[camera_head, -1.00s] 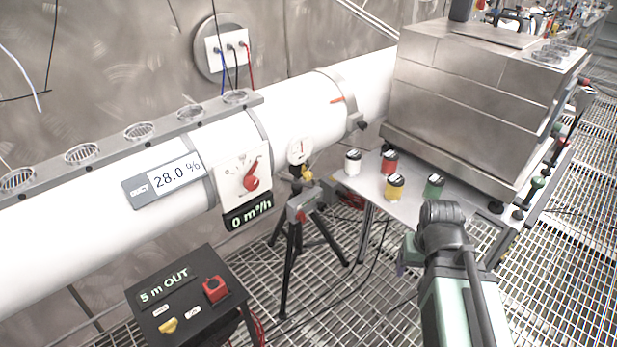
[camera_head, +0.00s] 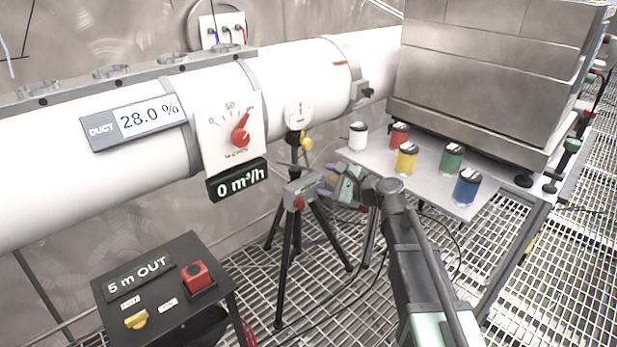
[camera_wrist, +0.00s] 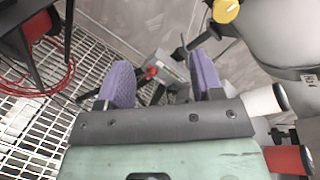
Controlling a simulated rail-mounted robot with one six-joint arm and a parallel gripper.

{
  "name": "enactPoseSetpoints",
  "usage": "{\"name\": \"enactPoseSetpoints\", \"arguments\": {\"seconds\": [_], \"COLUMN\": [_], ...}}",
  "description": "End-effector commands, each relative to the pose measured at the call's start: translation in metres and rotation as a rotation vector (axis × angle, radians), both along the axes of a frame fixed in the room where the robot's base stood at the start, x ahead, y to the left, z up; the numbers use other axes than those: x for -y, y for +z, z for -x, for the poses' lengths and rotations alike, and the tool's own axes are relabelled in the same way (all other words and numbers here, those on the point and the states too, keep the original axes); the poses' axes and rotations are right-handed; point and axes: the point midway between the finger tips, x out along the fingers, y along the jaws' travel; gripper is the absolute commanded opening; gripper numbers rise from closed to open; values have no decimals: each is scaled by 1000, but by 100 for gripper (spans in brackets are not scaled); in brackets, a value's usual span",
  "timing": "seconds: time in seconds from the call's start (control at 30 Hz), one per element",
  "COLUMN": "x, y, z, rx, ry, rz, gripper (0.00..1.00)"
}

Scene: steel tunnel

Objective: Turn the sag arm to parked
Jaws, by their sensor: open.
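No part is legibly labelled as the sag arm, so I cannot tell which it is. A small yellow lever (camera_head: 136,319) sits between two unreadable labels on the black "5 m OUT" box (camera_head: 205,253). A red pointer knob (camera_head: 240,136) sits on the white duct dial, pointing up and right. A yellow knob (camera_head: 306,143) is below the round gauge; a yellow knob also shows in the wrist view (camera_wrist: 226,10). My gripper (camera_head: 332,192) is open and empty beside the tripod head (camera_head: 300,188). In the wrist view, its purple fingertips (camera_wrist: 163,80) stand apart with the tripod head beyond.
The white duct (camera_head: 300,75) runs across the back. A table (camera_head: 440,195) at right holds several coloured cans and a large steel cabinet (camera_head: 470,80). Tripod legs and cables stand over the grating.

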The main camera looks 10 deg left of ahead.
Motion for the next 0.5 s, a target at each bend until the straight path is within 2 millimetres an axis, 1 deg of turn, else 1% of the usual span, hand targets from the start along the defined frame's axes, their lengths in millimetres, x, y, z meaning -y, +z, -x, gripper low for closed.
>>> {"name": "enactPoseSetpoints", "arguments": {"seconds": [0.03,0.1,0.13,0.23,0.37,0.5], "x": [2,9,11,14,11,-5], "y": [22,39,41,42,41,41], "z": [-21,-32,-34,-36,-38,-52], "rx": [-108,-251,-290,-351,-356,-355], "ry": [-88,-180,-203,-228,-226,-225], "rz": [-176,-377,-423,-469,-470,-469], "gripper": [60,60,60,60,60,60]}}
